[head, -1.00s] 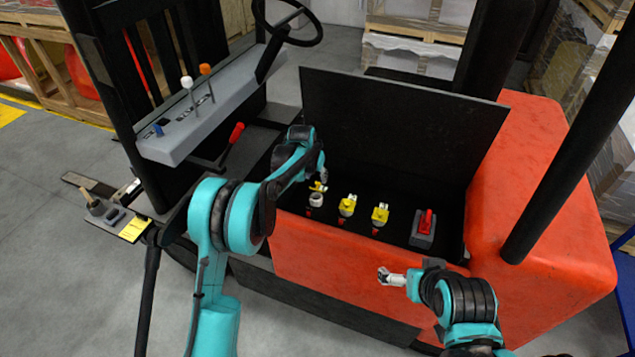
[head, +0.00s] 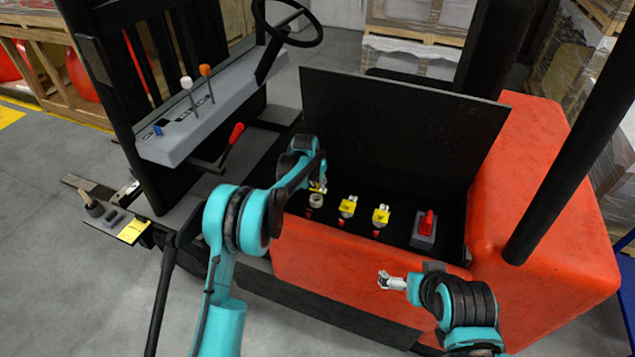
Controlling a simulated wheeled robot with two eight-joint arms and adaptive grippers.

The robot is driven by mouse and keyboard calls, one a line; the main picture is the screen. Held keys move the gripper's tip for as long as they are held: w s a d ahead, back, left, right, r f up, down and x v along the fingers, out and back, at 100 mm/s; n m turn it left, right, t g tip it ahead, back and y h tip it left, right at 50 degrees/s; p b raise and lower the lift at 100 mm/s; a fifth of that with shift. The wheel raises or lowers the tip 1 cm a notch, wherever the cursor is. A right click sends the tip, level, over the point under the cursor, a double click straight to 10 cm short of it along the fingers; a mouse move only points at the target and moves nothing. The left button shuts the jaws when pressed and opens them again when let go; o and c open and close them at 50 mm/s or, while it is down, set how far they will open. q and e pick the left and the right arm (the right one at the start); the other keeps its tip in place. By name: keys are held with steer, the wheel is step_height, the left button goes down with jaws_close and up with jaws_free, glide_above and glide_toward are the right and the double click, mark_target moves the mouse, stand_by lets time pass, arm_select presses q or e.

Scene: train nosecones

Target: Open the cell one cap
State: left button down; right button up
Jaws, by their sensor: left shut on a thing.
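The leftmost cell, which I take as cell one, shows a pale round filler ring (head: 316,201) in the black battery bay. A bit of its yellow cap (head: 318,188) shows just behind the ring, raised off it. My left gripper (head: 319,183) is right at this cap and shut on it; my arm hides much of the fingers. Two other cells carry yellow caps, a middle one (head: 347,207) and a right one (head: 381,215). My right gripper (head: 388,281) hangs in front of the red body, apart from the cells; its finger gap is too small to judge.
A black lid (head: 400,125) stands open behind the cells. A red-handled switch (head: 425,224) sits right of the caps. The red truck body (head: 340,270) forms the bay's front edge. A grey lever console (head: 200,130) stands to the left.

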mark_target(318, 185)
arm_select(q)
steer(key=shift+w+d+r+g+p, duration=0.15)
steer(key=shift+w+g+p, duration=0.15)
steer(key=shift+w+g, duration=0.1)
steer(key=shift+w+d+g+y+p, duration=0.15)
steer(key=shift+w+g+y+p, duration=0.35)
steer(key=shift+g, duration=0.4)
steer(key=shift+s, duration=0.1)
steer(key=c, duration=1.4)
jaws_free()
step_height(318, 185, up, 12)
steer(key=s, duration=0.1)
steer(key=shift+s+a, duration=0.25)
steer(key=shift+s, duration=0.05)
